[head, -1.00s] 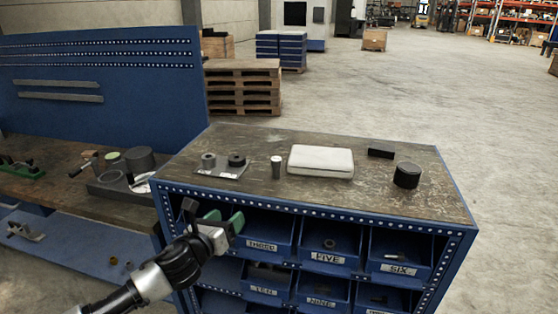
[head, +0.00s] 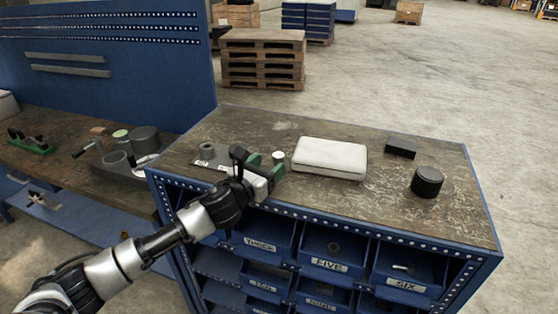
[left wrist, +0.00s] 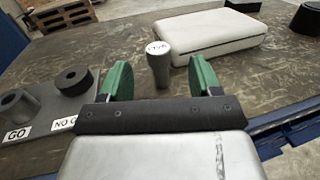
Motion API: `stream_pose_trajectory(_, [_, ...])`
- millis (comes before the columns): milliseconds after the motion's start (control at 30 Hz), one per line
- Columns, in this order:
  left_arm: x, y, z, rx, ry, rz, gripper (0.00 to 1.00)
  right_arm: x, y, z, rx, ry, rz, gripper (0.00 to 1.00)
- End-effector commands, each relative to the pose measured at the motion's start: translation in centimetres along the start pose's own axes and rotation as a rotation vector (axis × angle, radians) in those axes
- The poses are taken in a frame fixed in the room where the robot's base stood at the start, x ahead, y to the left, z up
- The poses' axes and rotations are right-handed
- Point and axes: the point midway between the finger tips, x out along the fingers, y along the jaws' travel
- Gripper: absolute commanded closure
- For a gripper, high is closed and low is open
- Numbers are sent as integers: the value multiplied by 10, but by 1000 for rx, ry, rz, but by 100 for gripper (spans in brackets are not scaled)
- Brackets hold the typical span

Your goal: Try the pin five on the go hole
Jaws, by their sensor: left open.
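The pin (left wrist: 158,65) is a grey upright cylinder with a pale labelled top, standing on the cabinet top; its top also shows in the head view (head: 278,155). My left gripper (left wrist: 160,80) is open, its green-padded fingers pointing at the pin, which appears between the fingertips or just beyond them. The gauge plate (head: 207,154) lies left of the pin, partly hidden by my gripper in the head view. In the left wrist view it carries a grey ring marked GO (left wrist: 17,104) and a darker ring marked NO GO (left wrist: 73,82). My right gripper is not in view.
A white case (head: 330,157) lies close to the right of the pin. A black block (head: 400,147) and a black cylinder (head: 427,182) stand farther right. Labelled blue bins (head: 330,250) sit below the cabinet top. A workbench (head: 60,160) is at left.

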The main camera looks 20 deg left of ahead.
Motion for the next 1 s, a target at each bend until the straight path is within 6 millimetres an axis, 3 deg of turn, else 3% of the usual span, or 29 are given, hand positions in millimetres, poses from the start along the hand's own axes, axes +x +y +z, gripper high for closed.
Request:
stream_pose_trajectory(433, [47,2,0,-2,0,1,37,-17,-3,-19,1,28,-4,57])
stream_pose_trajectory(767, [54,2,-2,0,0,-1,37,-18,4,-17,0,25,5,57])
stream_pose_trajectory(1000, [54,2,-2,0,0,-1,70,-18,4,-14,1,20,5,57])
